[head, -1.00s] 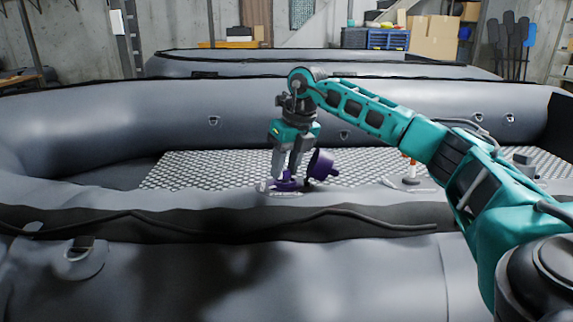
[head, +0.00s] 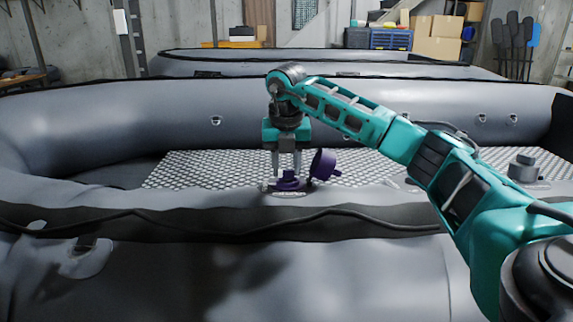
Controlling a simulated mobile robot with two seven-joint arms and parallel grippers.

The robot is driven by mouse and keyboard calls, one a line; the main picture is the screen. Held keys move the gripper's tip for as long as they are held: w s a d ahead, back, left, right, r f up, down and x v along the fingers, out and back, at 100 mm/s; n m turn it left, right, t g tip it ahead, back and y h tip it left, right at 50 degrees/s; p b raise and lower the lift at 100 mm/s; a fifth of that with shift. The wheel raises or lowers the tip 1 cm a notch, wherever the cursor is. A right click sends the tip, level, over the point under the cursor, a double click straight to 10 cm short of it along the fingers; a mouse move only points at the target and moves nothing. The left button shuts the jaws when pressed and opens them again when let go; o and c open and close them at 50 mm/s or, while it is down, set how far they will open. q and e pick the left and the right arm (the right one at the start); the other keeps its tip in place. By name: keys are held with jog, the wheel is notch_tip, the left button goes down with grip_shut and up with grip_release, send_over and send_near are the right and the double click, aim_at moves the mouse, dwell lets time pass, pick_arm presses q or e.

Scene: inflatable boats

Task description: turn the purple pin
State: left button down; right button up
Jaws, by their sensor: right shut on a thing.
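The purple pin (head: 288,182) sits in a valve fitting on top of the near grey tube of the boat. Beside it on the right, a round purple cap (head: 322,163) stands tilted open. My right gripper (head: 287,172) points straight down over the fitting, its two fingers on either side of the pin and shut on it. The fingertips partly cover the pin's upper part. My left gripper is not in view.
The near tube (head: 130,285) carries a black strip and a rope along its side. Behind it lies a patterned floor (head: 215,165), then the far tube (head: 400,105). A grey fitting (head: 524,168) stands at the right. Boxes and paddles are in the background.

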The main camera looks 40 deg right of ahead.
dwell(0.4)
jog(key=o, duration=1)
jog(key=shift+o, duration=0.2)
notch_tip(320, 180, up, 13)
jog(key=s+a, duration=0.1)
jog(key=shift+s+a+f, duration=0.15)
jog(key=shift+s+a, duration=0.15)
jog(key=shift+s, duration=0.1)
